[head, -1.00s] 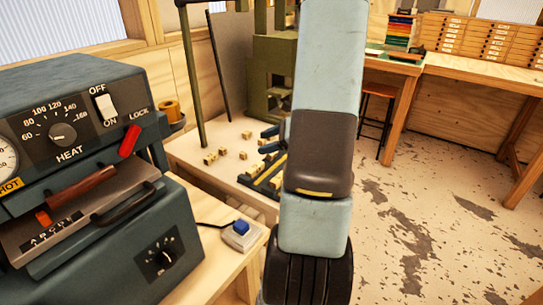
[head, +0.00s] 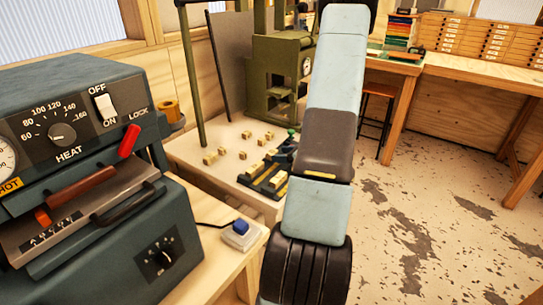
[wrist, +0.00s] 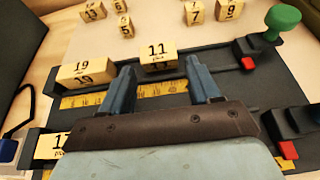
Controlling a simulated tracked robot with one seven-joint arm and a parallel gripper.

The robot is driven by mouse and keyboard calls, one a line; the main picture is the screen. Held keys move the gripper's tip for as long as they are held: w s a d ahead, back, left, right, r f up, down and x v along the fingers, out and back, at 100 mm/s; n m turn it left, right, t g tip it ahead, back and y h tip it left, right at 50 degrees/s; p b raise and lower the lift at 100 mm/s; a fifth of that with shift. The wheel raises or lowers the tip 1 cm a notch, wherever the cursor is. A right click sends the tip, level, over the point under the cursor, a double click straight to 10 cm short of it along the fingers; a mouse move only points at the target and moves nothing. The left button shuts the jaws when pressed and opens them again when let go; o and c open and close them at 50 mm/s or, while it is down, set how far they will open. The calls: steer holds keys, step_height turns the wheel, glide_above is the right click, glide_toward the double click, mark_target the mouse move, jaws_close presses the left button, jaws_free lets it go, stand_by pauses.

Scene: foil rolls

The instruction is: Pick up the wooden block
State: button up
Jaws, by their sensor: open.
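Several pale wooden blocks with printed numbers show, and I cannot tell which one the task means. The block marked 11 (wrist: 157,55) sits ahead of my gripper (wrist: 161,72), roughly centred between its fingertips. The block marked 19 (wrist: 87,72) lies to the left, outside the left finger. A block marked 17 (wrist: 50,146) is partly hidden at the lower left. My gripper is open and holds nothing; it does not show clearly in the head view. In the head view, small blocks (head: 210,158) lie on the pale bench.
A dark fixture (wrist: 240,85) with a yellow ruler, red-and-black clamps and a green knob (wrist: 283,20) lies around the gripper. More numbered blocks (wrist: 193,12) stand beyond it. A heat press (head: 75,150) stands at left in the head view, with a blue-buttoned switch (head: 241,228) beside it.

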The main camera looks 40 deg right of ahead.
mark_target(272, 152)
steer(key=shift+x, duration=1.05)
steer(key=shift+r+x, duration=0.25)
steer(key=shift+x, duration=1.05)
steer(key=shift+r+x, duration=0.25)
steer(key=shift+x, duration=1)
steer(key=shift+w+a, duration=0.1)
steer(key=shift+w, duration=0.1)
steer(key=c, duration=0.8)
steer(key=shift+r, duration=0.6)
step_height(272, 152, up, 2)
steer(key=shift+s+r, duration=0.1)
steer(key=shift+r, duration=0.1)
steer(key=s+a+r, duration=0.5)
steer(key=s+r, duration=0.4)
steer(key=s, duration=0.3)
steer(key=shift+s+a+r, duration=0.2)
steer(key=shift+s+r, duration=0.05)
steer(key=shift+s, duration=0.05)
